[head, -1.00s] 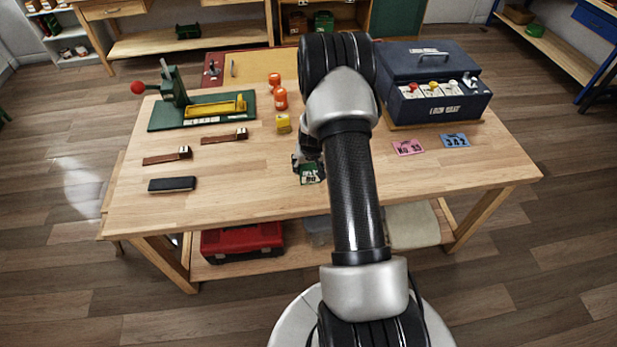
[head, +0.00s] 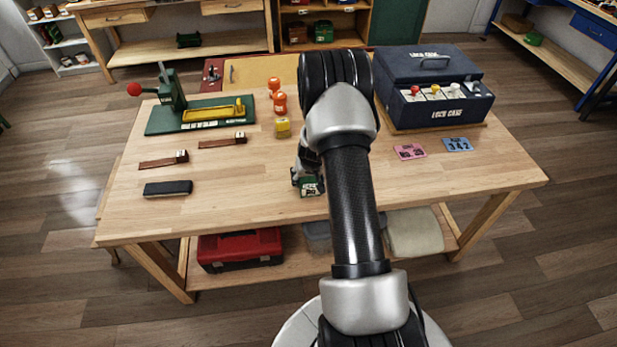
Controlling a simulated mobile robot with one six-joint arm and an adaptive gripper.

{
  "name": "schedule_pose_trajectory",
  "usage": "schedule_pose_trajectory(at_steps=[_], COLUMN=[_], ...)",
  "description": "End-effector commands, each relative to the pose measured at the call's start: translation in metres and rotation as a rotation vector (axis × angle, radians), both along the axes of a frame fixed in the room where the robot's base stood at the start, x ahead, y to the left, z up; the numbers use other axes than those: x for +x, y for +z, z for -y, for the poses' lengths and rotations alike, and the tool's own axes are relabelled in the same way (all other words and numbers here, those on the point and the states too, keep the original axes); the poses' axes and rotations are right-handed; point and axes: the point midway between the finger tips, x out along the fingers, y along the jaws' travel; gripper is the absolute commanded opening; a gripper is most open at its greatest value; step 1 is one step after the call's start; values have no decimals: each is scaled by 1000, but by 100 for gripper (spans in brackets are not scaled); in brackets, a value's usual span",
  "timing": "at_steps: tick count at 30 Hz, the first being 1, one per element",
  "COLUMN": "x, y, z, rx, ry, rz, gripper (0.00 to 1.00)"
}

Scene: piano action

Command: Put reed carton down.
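The reed carton (head: 311,188), a small green box with a white label, shows in the head view near the front middle of the workbench (head: 240,195). My gripper (head: 304,178) is at the carton, from behind and above, and appears shut on it. My own arm hides much of the gripper, so the fingertips are hard to see. The carton is at or just above the wooden top; I cannot tell whether it touches.
A dark blue case (head: 435,90) stands at the back right, with pink (head: 410,152) and blue (head: 457,145) cards before it. A green press (head: 200,112), orange bottles (head: 279,102), a yellow block (head: 282,128), wooden parts (head: 222,140) and a black block (head: 168,188) are left. The front centre-left is clear.

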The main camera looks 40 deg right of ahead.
Motion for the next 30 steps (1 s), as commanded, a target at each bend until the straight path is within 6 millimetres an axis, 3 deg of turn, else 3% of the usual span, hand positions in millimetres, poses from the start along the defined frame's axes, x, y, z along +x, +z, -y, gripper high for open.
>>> schedule_pose_trajectory(at_steps=[5, 17, 30], x=[0, 0, -28], y=[0, 5, 87], z=[0, 0, -17], rx=[0, 0, -1], ry=[0, 0, 1], rz=[0, 0, 2], gripper=[76, 76, 76])
